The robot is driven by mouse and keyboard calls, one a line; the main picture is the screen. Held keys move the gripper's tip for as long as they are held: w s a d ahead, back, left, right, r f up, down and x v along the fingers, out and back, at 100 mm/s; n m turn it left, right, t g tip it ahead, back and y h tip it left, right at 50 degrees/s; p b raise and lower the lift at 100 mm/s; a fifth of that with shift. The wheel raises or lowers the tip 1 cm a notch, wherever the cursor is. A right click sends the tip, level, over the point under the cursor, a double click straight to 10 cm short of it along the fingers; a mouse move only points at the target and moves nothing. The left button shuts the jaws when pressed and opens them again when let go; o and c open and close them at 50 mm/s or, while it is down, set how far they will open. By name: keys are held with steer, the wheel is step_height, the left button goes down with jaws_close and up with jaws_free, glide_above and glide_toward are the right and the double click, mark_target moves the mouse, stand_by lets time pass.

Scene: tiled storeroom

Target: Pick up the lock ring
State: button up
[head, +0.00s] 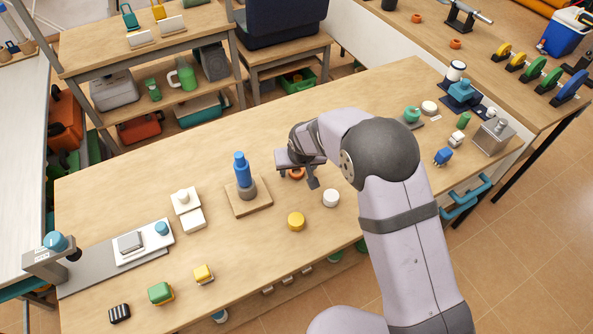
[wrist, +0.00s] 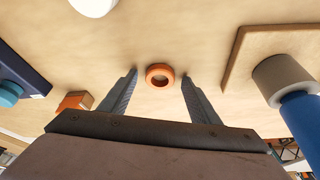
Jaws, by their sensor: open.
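The lock ring (wrist: 160,76) is a small orange ring lying flat on the wooden table (head: 120,200). In the wrist view it sits ahead of my gripper (wrist: 159,88), about midway between the two fingers. My gripper is open and empty. In the head view my gripper (head: 298,175) is over the middle of the table, and the orange lock ring (head: 297,174) shows only partly beside a finger. I cannot tell the exact height of the fingertips above the table.
A blue bottle-like piece (head: 241,165) stands upright on a wooden board (head: 262,205), left of my gripper. A yellow disc (head: 296,221) and a white disc (head: 331,198) lie nearby. Several other parts stand toward the table's right end. Bare tabletop surrounds the ring.

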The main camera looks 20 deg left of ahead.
steer(key=c, duration=1.1)
steer(key=shift+r, duration=0.2)
